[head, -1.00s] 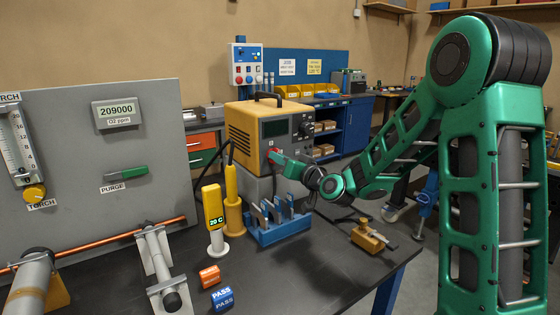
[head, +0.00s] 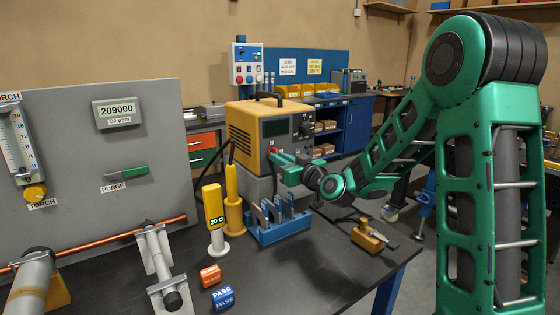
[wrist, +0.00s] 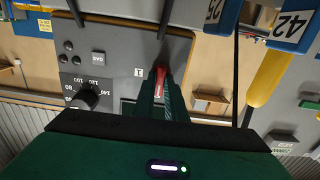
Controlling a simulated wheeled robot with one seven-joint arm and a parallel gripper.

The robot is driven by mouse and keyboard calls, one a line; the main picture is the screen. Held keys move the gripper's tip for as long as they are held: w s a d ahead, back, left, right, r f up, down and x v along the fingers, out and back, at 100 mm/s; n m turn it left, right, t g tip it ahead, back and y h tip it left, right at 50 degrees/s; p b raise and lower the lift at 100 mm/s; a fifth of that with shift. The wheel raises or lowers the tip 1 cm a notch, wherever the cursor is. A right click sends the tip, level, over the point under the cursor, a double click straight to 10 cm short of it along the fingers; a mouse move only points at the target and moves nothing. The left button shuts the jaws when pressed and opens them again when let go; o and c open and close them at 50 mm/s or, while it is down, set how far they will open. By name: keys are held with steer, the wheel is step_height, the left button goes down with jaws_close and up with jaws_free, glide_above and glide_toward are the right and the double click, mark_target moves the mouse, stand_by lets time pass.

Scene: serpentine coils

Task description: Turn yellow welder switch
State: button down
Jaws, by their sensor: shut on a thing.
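The yellow welder (head: 243,132) stands on the far part of the bench, with a dark grey front panel. Its red switch (head: 272,150) is low on the left of that panel, partly covered by my fingers. My gripper (head: 277,156) reaches in from the right and is shut on the red switch. In the wrist view, the red switch (wrist: 160,78) shows between the fingers of my gripper (wrist: 161,92), against the grey panel. The fingers hide much of the switch, so its exact angle is hard to tell.
A black dial (wrist: 86,97) is beside the switch on the panel. A blue rack (head: 280,230), a yellow 20 C meter (head: 213,207) and a brass block (head: 368,237) stand on the bench in front. Bare bench lies near the front right.

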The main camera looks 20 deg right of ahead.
steer(key=shift+d+f, duration=0.15)
steer(key=shift+f, duration=0.15)
steer(key=c, duration=1.8)
jaws_free()
steer(key=shift+r, duration=0.1)
steer(key=shift+s, duration=0.1)
steer(key=v, duration=1)
steer(key=shift+s, duration=0.2)
